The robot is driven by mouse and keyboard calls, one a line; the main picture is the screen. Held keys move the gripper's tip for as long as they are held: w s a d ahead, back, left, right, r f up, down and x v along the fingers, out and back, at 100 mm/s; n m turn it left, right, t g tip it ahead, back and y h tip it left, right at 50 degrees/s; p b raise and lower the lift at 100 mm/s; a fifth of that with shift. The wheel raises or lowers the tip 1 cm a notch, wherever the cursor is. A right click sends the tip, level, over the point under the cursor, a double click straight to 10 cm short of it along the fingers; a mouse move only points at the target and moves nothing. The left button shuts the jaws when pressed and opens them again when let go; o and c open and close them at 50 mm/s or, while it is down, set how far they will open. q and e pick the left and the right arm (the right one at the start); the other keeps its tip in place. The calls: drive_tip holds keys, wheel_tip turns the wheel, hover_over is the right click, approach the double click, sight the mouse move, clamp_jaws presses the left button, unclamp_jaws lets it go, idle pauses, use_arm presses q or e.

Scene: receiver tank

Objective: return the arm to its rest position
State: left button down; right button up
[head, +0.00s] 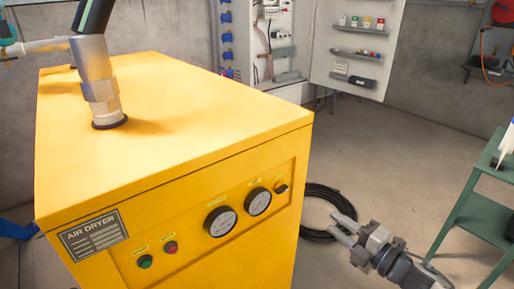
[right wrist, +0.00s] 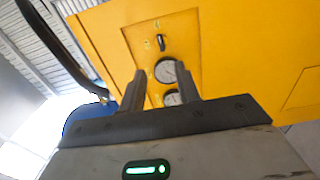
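My right gripper (head: 342,230) is at the lower right of the head view, to the right of the yellow air dryer (head: 180,115) and apart from it. Its two fingers are spread with nothing between them. In the right wrist view the open fingers (right wrist: 160,92) point toward the dryer's front panel, with its gauges seen beyond and between them. My left gripper is not in either view.
The dryer front carries two gauges (head: 221,221), a black switch (head: 281,187) and green and red buttons (head: 145,262). A coiled black hose (head: 318,200) lies on the floor. A green shelf cart (head: 485,215) stands right; an open cabinet (head: 285,45) stands behind.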

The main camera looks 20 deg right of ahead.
drive_tip(key=s+a+f+m+g+h, duration=0.1)
drive_tip(key=s+a+f+m+g, duration=0.1)
drive_tip(key=a+m, duration=0.4)
drive_tip(key=s+a+f+m+g, duration=0.2)
drive_tip(key=s+a+f+m, duration=0.2)
drive_tip(key=s+a+m, duration=0.3)
drive_tip(key=s+a+f+m+g+h, duration=0.1)
drive_tip(key=s+a+f+m+g, duration=0.1)
drive_tip(key=s+a+f+m, duration=0.2)
drive_tip(key=a+m, duration=0.2)
drive_tip(key=a, duration=0.1)
drive_tip(key=shift+s+a+h, duration=0.15)
drive_tip(key=shift+a+h, duration=0.15)
drive_tip(key=shift+a, duration=0.1)
idle(0.4)
